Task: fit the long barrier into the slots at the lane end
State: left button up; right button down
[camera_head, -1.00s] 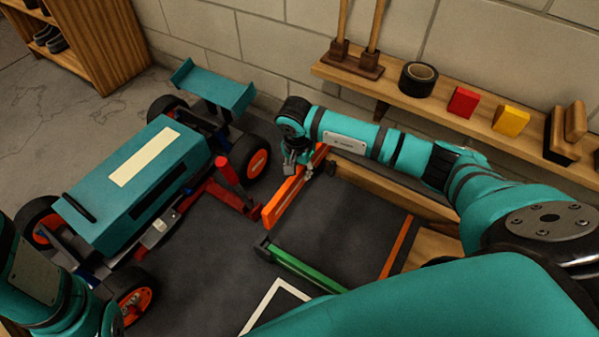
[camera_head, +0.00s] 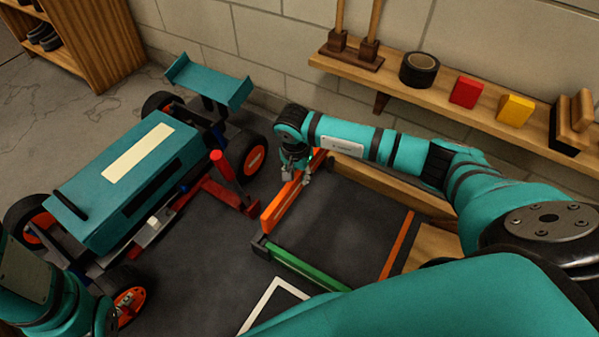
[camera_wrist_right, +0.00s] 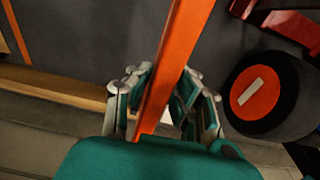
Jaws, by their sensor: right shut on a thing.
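The long orange barrier (camera_head: 285,205) stands on edge, running from the wall side toward the lane. My right gripper (camera_head: 298,176) is shut on it near its far end. In the right wrist view the barrier (camera_wrist_right: 172,70) passes between the fingers (camera_wrist_right: 165,105). Its near end is close to the dark end piece (camera_head: 259,243) of the green rail (camera_head: 303,266); I cannot tell whether it touches or sits in a slot. The barrier's far end is partly hidden by my gripper. Only part of my left arm shows, at bottom left; its gripper is out of view.
A teal racecar (camera_head: 130,185) stands close on the left, its orange-hubbed rear wheel (camera_head: 254,160) and a red bracket (camera_head: 222,185) near the barrier. A wooden shelf (camera_head: 440,100) with tape and blocks runs along the wall. Dark floor right of the barrier is clear.

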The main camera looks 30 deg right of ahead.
jog(key=shift+f+b, duration=0.3)
jog(key=shift+f, duration=0.4)
dwell(0.5)
jog(key=shift+p, duration=0.3)
dwell(0.6)
jog(key=shift+f+b, duration=3.1)
jog(key=shift+f, duration=1.15)
jog(key=c, duration=1.2)
grip_release()
jog(key=shift+o, duration=0.3)
jog(key=r, duration=0.4)
jog(key=a+r, duration=0.1)
jog(key=r, duration=0.7)
jog(key=shift+s+a, duration=0.15)
jog(key=shift+s, duration=0.2)
